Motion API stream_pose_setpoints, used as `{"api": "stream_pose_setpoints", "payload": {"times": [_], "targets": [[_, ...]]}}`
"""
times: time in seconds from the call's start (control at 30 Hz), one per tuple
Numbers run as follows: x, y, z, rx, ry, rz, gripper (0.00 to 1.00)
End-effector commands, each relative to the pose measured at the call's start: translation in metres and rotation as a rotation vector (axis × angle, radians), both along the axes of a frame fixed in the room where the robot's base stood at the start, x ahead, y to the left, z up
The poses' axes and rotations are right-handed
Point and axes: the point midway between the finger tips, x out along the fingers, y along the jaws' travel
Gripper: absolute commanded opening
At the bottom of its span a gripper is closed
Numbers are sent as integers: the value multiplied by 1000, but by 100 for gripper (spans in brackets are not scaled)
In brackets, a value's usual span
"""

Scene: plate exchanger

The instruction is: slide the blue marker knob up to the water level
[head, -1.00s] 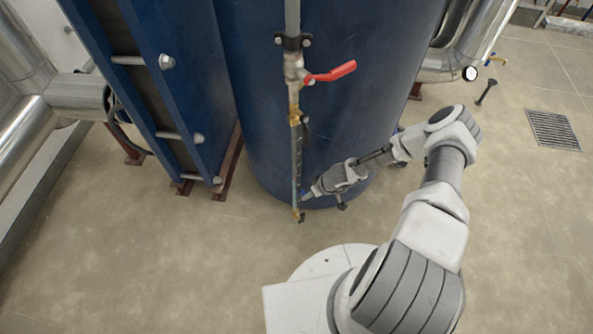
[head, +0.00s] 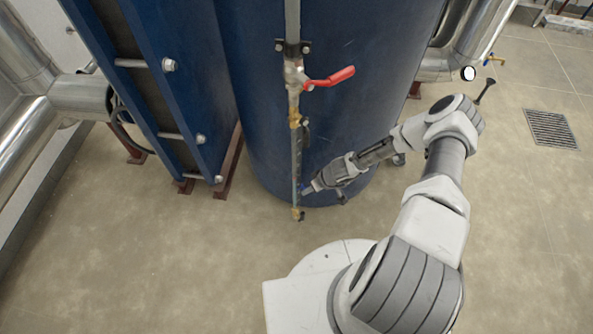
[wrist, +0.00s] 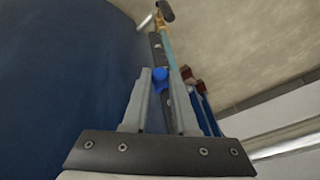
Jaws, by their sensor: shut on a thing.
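The blue marker knob (wrist: 159,79) shows in the wrist view between the two fingers of my gripper (wrist: 162,74). The fingers are closed on it. In the head view my gripper (head: 309,189) is at the lower part of the upright level gauge (head: 297,165), just above its brass bottom fitting (head: 298,214). The knob is mostly hidden there by the gripper. The gauge's strip also runs past the fingertips in the wrist view (wrist: 171,47). The water level cannot be made out in either view.
The blue tank (head: 335,45) stands close behind the gauge. A valve with a red handle (head: 330,78) juts out above the gauge. The blue plate exchanger (head: 190,95) stands to the left. Floor in front is clear; a drain grate (head: 552,128) lies at right.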

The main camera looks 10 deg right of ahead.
Motion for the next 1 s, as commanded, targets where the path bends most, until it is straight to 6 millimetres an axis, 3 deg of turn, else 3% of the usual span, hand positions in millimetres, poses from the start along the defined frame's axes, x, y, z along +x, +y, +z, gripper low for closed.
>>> {"api": "stream_pose_setpoints", "payload": {"times": [1.0], "targets": [[-2,2,21,4,4,4,0]]}}
